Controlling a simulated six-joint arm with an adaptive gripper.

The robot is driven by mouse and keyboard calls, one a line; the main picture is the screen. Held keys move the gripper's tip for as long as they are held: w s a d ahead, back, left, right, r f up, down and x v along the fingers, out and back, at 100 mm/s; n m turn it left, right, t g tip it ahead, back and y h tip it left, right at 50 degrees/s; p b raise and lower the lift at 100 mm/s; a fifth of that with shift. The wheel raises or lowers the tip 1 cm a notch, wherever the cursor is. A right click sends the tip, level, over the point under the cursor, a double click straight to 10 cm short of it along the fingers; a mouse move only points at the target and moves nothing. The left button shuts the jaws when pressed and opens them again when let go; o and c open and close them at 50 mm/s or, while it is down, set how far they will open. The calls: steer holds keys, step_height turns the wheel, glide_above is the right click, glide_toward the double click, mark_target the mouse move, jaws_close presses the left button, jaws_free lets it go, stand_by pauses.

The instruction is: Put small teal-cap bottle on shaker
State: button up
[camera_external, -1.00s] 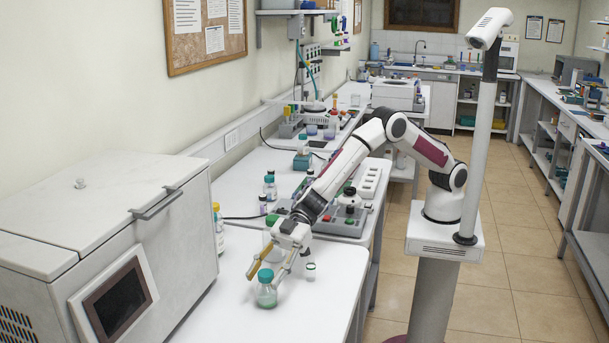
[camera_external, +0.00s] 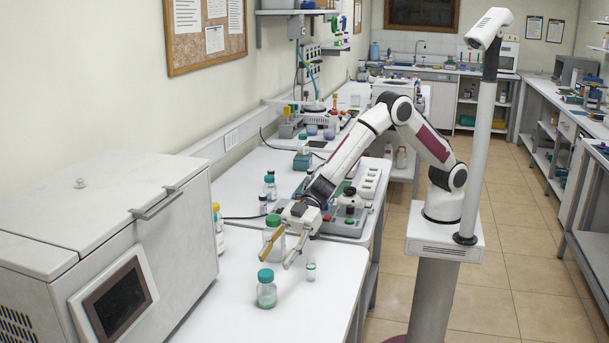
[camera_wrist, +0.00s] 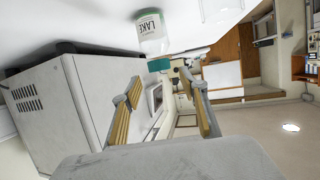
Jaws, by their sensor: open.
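A teal-cap bottle (camera_external: 267,291) with pale green contents stands upright on the near white bench. My gripper (camera_external: 277,256) is open and empty, above and behind this bottle and apart from it. In the wrist view, my open fingers (camera_wrist: 160,84) have nothing between them, and a labelled teal-cap bottle (camera_wrist: 152,34) shows beyond them. Another green-cap bottle (camera_external: 273,238) stands just behind my gripper, partly hidden by it. Small teal-cap bottles (camera_external: 270,187) stand farther back. A grey device with coloured buttons (camera_external: 343,226), possibly the shaker, is partly hidden by my arm.
A large white chest-like unit (camera_external: 110,235) stands at left. A small clear vial (camera_external: 311,270) stands right of my gripper. A yellow-cap bottle (camera_external: 218,230) is beside the unit. The front of the near bench (camera_external: 310,315) is clear.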

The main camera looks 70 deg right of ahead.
steer(key=shift+v, duration=2.95)
steer(key=shift+w, duration=0.1)
